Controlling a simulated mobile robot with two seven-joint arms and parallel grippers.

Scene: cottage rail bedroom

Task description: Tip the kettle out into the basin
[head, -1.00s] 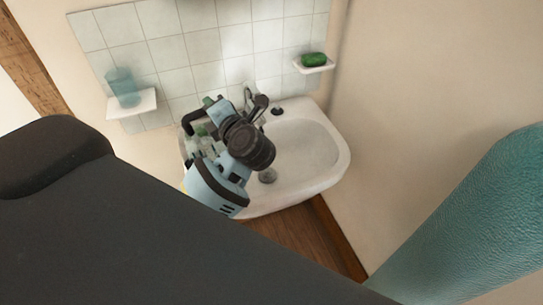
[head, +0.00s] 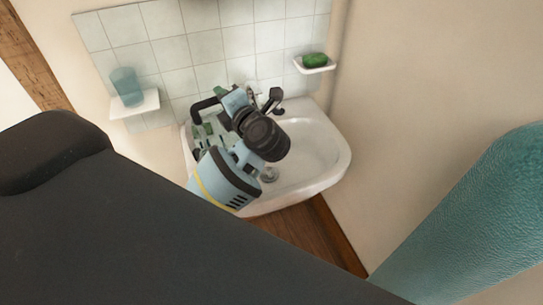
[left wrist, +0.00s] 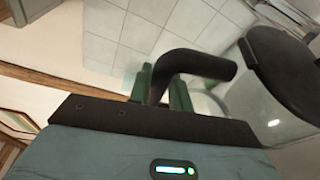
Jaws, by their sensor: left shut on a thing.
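The white basin (head: 318,150) is fixed to the wall, with its bowl and drain partly in view. My left gripper (head: 205,130) is over the left side of the basin, its green fingers partly hidden by my arm. In the left wrist view the gripper (left wrist: 163,85) is shut on the black handle (left wrist: 205,64) of the kettle. The kettle's dark round part (left wrist: 285,72) and a grey glossy area show at the right there. In the head view most of the kettle is hidden by my arm, and its exact tilt cannot be told. My right gripper is out of view.
A tiled splashback (head: 195,50) stands behind the basin. A blue-green tumbler (head: 127,86) is on a small white shelf (head: 146,104) at the left. Green soap (head: 315,60) lies on a dish (head: 325,69) at the right. The bowl's right side is clear.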

